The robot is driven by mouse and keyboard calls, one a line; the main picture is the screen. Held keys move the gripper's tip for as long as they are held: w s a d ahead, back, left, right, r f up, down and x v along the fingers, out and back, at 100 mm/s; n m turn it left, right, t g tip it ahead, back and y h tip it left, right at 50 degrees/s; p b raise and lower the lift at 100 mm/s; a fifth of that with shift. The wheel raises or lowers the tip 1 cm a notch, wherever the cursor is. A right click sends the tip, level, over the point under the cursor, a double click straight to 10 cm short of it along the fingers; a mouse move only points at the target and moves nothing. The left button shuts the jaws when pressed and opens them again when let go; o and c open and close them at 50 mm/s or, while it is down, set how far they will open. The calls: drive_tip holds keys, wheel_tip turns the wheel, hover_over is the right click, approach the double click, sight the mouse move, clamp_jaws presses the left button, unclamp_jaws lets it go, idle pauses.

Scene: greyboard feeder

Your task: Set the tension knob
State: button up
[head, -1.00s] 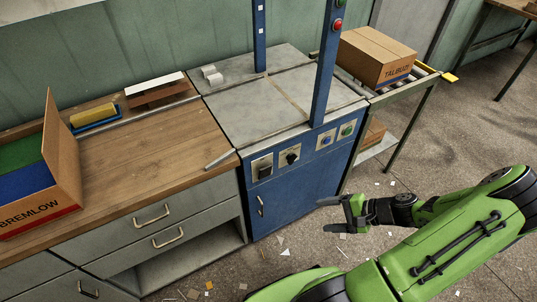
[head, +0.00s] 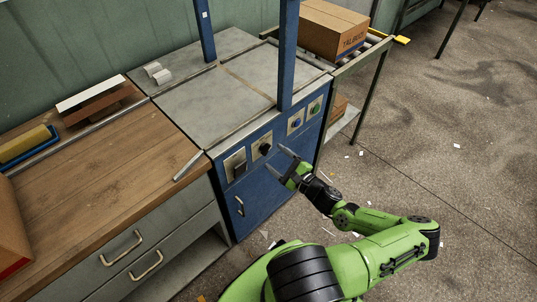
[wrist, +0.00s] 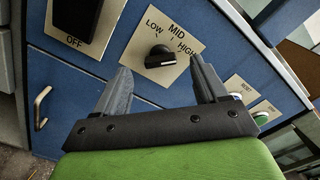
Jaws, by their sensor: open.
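The tension knob (head: 265,149) is a black knob on a pale plate on the front of the blue machine. In the wrist view the knob (wrist: 160,57) sits below the printed words LOW, MID and HIGH; I cannot tell for certain which word it points to. My gripper (head: 275,158) is open and empty, in front of the panel just right of and below the knob. In the wrist view its two fingers (wrist: 159,66) stand on either side of the knob in the picture, and no contact shows.
A black switch (wrist: 76,17) marked OFF is left of the knob. Blue and green buttons (head: 295,122) (head: 314,109) are to its right. A door handle (head: 239,206) is below.

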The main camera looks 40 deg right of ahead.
sight(267, 151)
drive_tip(key=w, duration=0.4)
drive_tip(key=shift+w, duration=0.2)
drive_tip(key=c, duration=1.1)
drive_tip(key=shift+o, duration=0.2)
